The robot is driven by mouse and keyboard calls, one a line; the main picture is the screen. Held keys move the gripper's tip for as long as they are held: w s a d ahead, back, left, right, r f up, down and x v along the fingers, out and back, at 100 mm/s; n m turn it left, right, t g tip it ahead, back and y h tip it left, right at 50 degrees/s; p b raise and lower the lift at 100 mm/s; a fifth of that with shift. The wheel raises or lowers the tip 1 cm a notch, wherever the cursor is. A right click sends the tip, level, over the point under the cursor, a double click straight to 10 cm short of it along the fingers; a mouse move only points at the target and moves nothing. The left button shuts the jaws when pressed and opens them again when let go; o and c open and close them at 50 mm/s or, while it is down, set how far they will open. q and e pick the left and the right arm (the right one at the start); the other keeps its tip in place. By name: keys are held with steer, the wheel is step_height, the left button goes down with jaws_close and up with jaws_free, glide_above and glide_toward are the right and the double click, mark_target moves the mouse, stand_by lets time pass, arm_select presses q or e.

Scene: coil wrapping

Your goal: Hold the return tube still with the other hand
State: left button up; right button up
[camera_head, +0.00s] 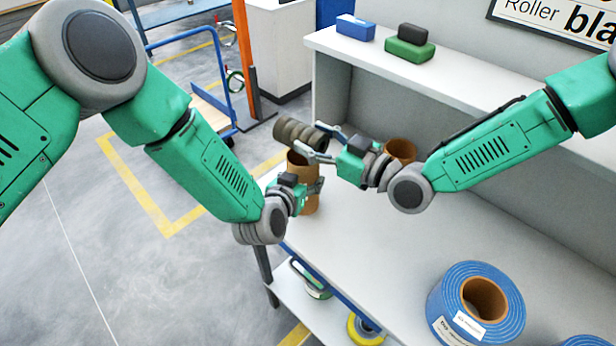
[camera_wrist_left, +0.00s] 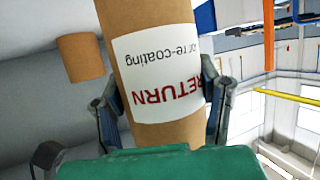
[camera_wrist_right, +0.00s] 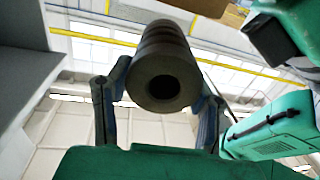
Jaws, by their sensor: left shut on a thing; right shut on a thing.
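The return tube (camera_head: 312,204) is a brown cardboard tube standing upright near the left end of the grey bench. In the left wrist view the tube (camera_wrist_left: 175,132) carries a white label with "RETURN" in red. My left gripper (camera_head: 307,187) is shut around it, with one finger on each side. My right gripper (camera_head: 322,143) is shut on a dark grooved roll (camera_head: 294,131), held lying roughly level just above the tube's top. In the right wrist view the roll (camera_wrist_right: 163,78) shows its hollow end between the fingers. The head view does not clearly show whether roll and tube touch.
A second brown tube (camera_head: 401,149) stands behind my right gripper. A blue coil (camera_head: 474,304) lies at the bench's front right. A blue box (camera_head: 355,28) and a green box (camera_head: 409,51) sit on the upper shelf. The bench middle is clear.

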steer(key=shift+a+f, duration=0.6)
steer(key=shift+f, duration=0.1)
steer(key=shift+d, duration=0.45)
steer(key=o, duration=1.2)
steer(key=shift+d, duration=0.2)
steer(key=shift+o, duration=0.8)
steer(key=shift+d, duration=0.2)
steer(key=shift+a+f, duration=0.1)
steer(key=shift+a, duration=0.15)
steer(key=shift+s+d, duration=0.25)
steer(key=shift+s, duration=0.15)
steer(key=v, duration=1.1)
steer(key=shift+w+d, duration=0.2)
steer(key=shift+d, duration=0.3)
steer(key=shift+o, duration=0.3)
steer(key=shift+a, duration=0.35)
